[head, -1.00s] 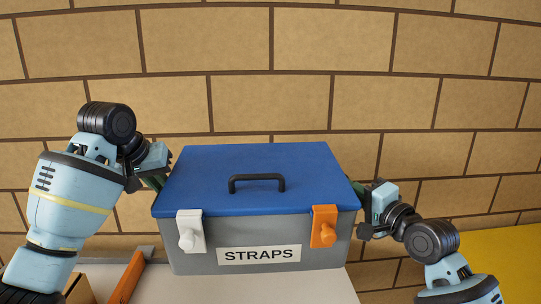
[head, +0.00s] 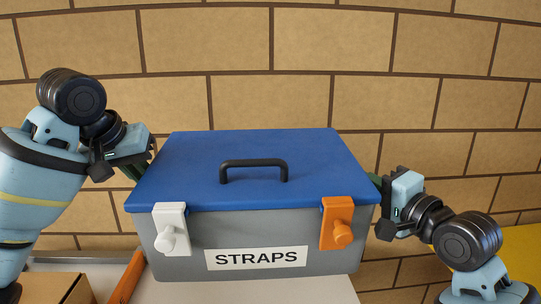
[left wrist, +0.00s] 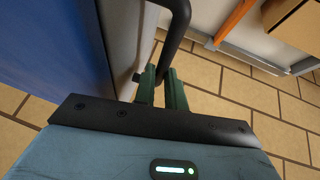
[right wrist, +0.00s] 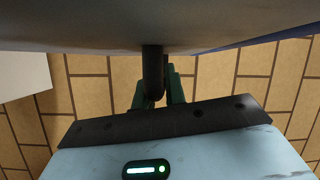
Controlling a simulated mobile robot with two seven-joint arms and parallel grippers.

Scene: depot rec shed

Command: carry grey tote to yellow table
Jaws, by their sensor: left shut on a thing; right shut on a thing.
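The grey tote (head: 280,235), with a blue lid, a black top handle, one white and one orange latch and a STRAPS label, is level between my arms in the head view. My left gripper (head: 138,168) is shut on its left side handle, a dark bar (left wrist: 181,25) in the left wrist view. My right gripper (head: 376,183) is shut on the other side handle, a dark bar (right wrist: 153,72) in the right wrist view. The yellow table (head: 522,248) shows only partly at the right edge, partly behind my right arm.
A white surface (head: 240,292) lies below the tote; I cannot tell the gap between them. At the left are a cardboard box (head: 50,288) and an orange bar (head: 127,276). A tan block wall (head: 270,60) stands behind.

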